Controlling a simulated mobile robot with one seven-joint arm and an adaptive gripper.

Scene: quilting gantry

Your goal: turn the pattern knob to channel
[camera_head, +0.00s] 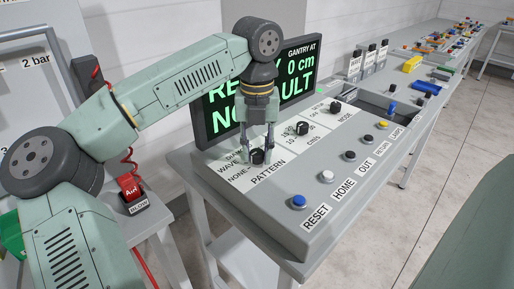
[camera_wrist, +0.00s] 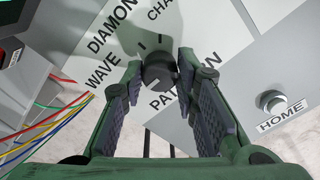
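The pattern knob (camera_head: 257,157) is a black round knob on the near left of the grey sloping panel. In the wrist view the knob (camera_wrist: 160,74) sits between my fingertips, with printed WAVE, DIAMOND and a cut-off "CHA" around it and PATTERN below. The head view also shows NONE. I cannot tell for sure which label the knob points at. My gripper (camera_head: 258,150) is over it, pointing down at the panel. In the wrist view my gripper (camera_wrist: 160,70) is open, one finger on each side of the knob, with narrow gaps.
Two more black knobs, the stitch one (camera_head: 302,128) and the MODE one (camera_head: 336,107), stand to the right. A row of buttons runs along the front, with blue RESET (camera_head: 298,202) nearest. The display (camera_head: 300,75) stands close behind my gripper. A red switch (camera_head: 130,186) is left.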

